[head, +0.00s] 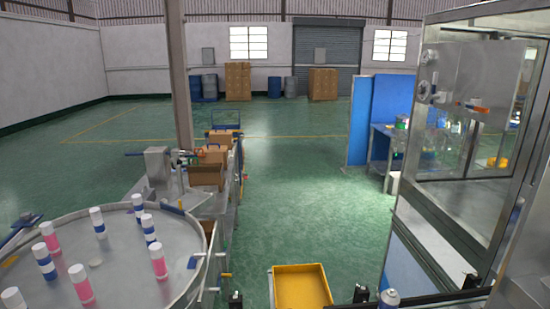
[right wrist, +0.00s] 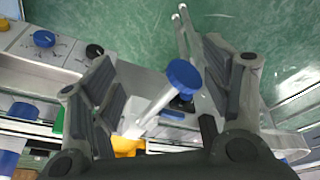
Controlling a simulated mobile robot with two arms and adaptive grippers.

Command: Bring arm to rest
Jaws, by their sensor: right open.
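In the right wrist view my right gripper (right wrist: 160,85) is open, its two dark fingers spread wide apart. A pale rod with a round blue cap (right wrist: 185,75) shows in the gap between the fingers. Neither finger visibly touches it, and I cannot tell how far beyond the fingers it lies. I cannot make out either gripper in the head view.
A round metal table (head: 130,235) at left carries several pink-and-white and blue-and-white cans. A yellow bin (head: 300,287) is at the bottom centre. A glass-and-metal enclosure (head: 470,150) stands at right, with a can (head: 389,298) near its base. The green floor between is clear.

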